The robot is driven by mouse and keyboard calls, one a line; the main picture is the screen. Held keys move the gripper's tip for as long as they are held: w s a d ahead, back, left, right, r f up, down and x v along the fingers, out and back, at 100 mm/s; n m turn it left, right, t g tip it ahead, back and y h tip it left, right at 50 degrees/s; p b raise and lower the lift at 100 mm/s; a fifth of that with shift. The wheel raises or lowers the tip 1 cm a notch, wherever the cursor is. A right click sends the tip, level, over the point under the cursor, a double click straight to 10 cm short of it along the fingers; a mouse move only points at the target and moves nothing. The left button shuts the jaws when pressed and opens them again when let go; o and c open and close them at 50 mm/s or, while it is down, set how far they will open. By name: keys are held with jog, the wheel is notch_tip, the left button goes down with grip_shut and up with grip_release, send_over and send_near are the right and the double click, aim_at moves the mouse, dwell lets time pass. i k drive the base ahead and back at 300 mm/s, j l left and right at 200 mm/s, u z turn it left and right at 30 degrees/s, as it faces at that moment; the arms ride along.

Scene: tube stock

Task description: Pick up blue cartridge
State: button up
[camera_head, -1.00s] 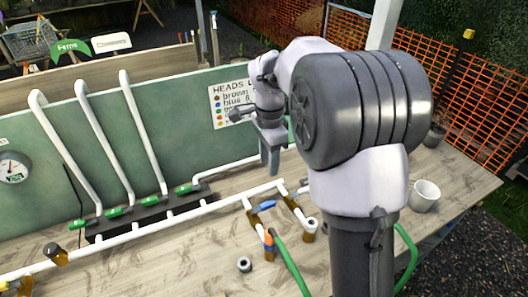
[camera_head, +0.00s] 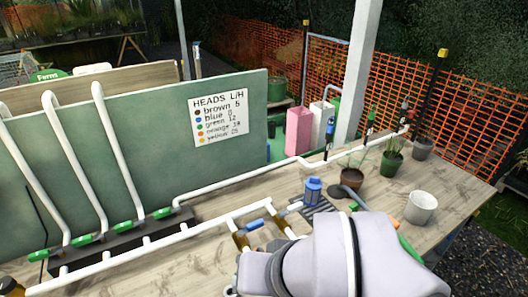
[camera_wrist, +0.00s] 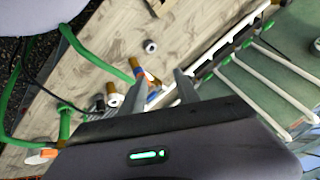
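A blue cylindrical cartridge (camera_head: 313,190) stands upright on a dark slatted grate (camera_head: 322,206) on the table, just behind my arm in the head view. My fingers are hidden in the head view.
White pipes (camera_head: 185,235) run across the table (camera_head: 205,262) before a green board (camera_head: 150,150). Potted plants (camera_head: 352,183) and a white pot (camera_head: 421,207) stand at the right. A green hose (camera_wrist: 92,54) crosses the wrist view. Bare wood lies at the table's front left.

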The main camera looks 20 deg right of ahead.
aim_at(312, 185)
jog(key=l, duration=0.45)
jog(key=i+l+z, duration=0.1)
jog(key=l, duration=0.3)
jog(key=i+l, duration=0.1)
jog(key=l, duration=0.35)
jog(key=z, duration=0.05)
